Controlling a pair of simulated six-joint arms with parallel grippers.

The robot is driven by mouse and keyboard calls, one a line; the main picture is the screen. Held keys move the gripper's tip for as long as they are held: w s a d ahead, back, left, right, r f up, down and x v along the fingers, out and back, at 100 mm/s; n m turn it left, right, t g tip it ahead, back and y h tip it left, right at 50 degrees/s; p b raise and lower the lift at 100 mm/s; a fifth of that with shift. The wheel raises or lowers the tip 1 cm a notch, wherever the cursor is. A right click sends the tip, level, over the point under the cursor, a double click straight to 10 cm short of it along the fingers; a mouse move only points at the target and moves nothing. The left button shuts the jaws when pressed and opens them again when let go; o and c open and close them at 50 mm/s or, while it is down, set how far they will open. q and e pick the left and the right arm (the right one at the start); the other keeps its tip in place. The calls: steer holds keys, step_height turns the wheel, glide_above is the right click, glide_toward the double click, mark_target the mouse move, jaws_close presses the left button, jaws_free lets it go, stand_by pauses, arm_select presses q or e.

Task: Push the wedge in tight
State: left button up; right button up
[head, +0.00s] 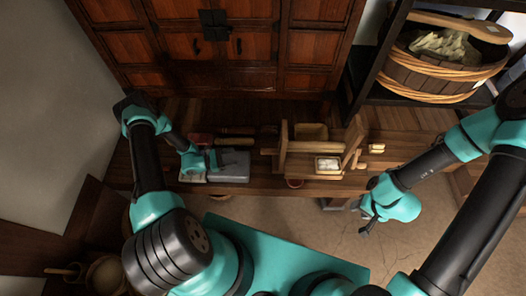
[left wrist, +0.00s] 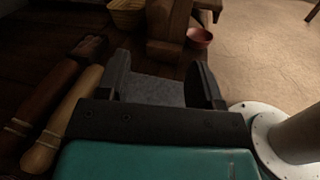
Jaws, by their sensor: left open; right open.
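A wooden frame (head: 283,150) with two uprights and through-pegs stands on the bench in the head view. Small pale wooden pieces (head: 376,149) stick out at its right side; I cannot tell for sure which is the wedge. My left gripper (head: 212,160) is open at the left end of a grey block (head: 232,167), left of the frame. In the left wrist view its fingers (left wrist: 163,82) stand apart with the grey block (left wrist: 155,92) beyond and between them; contact is unclear. My right gripper (head: 367,222) is open and empty, in front of the bench over the floor.
Behind the grey block lie a handled tool (head: 236,142) and a reddish piece (head: 202,139). A cabinet (head: 240,80) stands behind; a tub (head: 430,78) sits at right.

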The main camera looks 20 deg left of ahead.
mark_target(263, 151)
arm_select(q)
steer(key=x, duration=1.5)
steer(key=shift+c, duration=0.4)
